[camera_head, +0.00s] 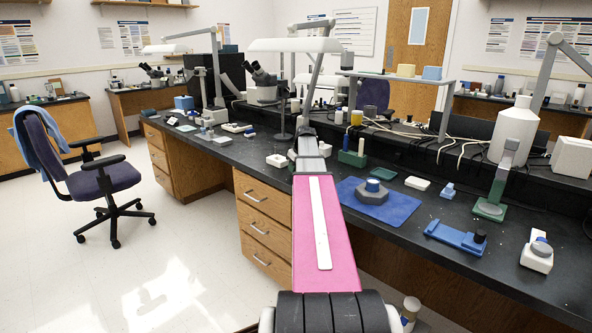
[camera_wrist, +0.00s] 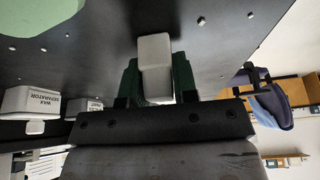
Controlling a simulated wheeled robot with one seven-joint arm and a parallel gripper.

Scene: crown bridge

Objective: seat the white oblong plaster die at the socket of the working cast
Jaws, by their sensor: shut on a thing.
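In the wrist view, my gripper (camera_wrist: 156,66) has green finger pads on both sides of a white oblong block, the plaster die (camera_wrist: 154,50). The gripper is shut on the die, and the die sticks out past the fingertips over the dark bench top. In the head view my own arm reaches over the bench and hides the gripper and the die. I cannot tell for sure which thing is the working cast; a grey many-sided block with a blue round top (camera_head: 372,193) stands on a blue mat (camera_head: 400,208). No socket can be made out.
White boxes labelled wax separator (camera_wrist: 32,101) stand to the left in the wrist view. A green block with posts (camera_head: 352,157), a blue fixture (camera_head: 455,237), a white block with a grey-blue top (camera_head: 537,252) and a green-based stand (camera_head: 489,208) are on the bench. Small specks dot its right part.

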